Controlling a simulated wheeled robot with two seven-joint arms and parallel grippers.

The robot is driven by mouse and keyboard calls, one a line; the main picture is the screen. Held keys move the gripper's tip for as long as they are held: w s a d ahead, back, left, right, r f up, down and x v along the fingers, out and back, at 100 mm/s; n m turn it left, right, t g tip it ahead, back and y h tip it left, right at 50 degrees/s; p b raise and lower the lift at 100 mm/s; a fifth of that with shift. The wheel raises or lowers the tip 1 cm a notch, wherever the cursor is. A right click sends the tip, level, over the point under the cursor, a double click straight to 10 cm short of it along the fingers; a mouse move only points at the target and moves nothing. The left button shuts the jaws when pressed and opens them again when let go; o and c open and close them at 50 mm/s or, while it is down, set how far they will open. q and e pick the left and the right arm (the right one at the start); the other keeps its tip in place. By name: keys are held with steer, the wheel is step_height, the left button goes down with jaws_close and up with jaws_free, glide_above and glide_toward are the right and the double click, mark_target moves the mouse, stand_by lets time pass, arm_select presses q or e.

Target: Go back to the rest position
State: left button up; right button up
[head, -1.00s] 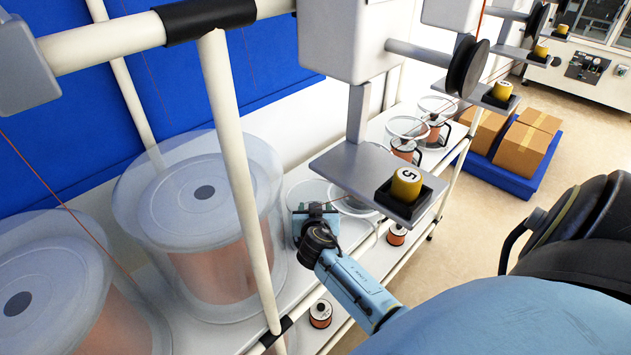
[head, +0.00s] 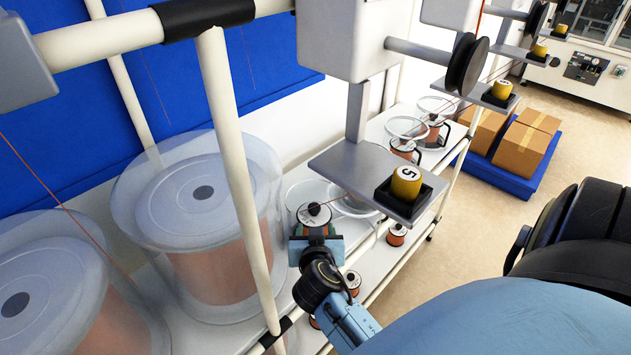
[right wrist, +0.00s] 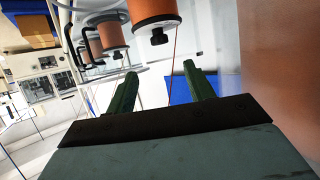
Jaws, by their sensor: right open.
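My right gripper (head: 316,234) is at the shelf's front edge in the head view, its arm coming in from below. It is open and empty, with both green fingers (right wrist: 159,72) apart in the right wrist view. Just beyond it, a copper-wire spool with a white label and black knob (head: 314,214) stands in a clear bowl (head: 299,190). In the right wrist view a copper spool with a black knob (right wrist: 155,9) hangs into the top edge, beyond the fingers; a thin wire runs down between them. My left gripper is not in view.
Large clear drums (head: 262,178) stand left behind a white post (head: 236,165). A grey plate (head: 345,170) with a yellow cap numbered 5 (head: 407,181) overhangs near the gripper. Spools (head: 352,281) sit on the lower shelf. Boxes (head: 525,148) on a blue pallet stand right; floor between is clear.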

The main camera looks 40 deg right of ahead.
steer(key=s+a+n+g+y, duration=0.4)
steer(key=s+a+n+y, duration=0.15)
steer(key=s, duration=0.45)
steer(key=s+a+n+g+y, duration=0.3)
steer(key=s+a+n+y, duration=0.15)
steer(key=s+a, duration=0.35)
steer(key=s+d+f+g+h+b, duration=0.1)
steer(key=s+f+b, duration=0.15)
steer(key=f, duration=1.35)
steer(key=s+f+b, duration=0.1)
steer(key=f+b, duration=0.3)
steer(key=f, duration=1.2)
arm_select(q)
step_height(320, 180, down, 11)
steer(key=b, duration=0.4)
steer(key=shift+b, duration=0.4)
arm_select(e)
steer(key=s+d+f+g, duration=0.1)
steer(key=s+d+f, duration=0.2)
steer(key=s+f, duration=1.2)
step_height(320, 180, down, 4)
steer(key=shift+s+d+f, duration=0.1)
steer(key=shift+s+d, duration=0.05)
steer(key=shift+s, duration=0.2)
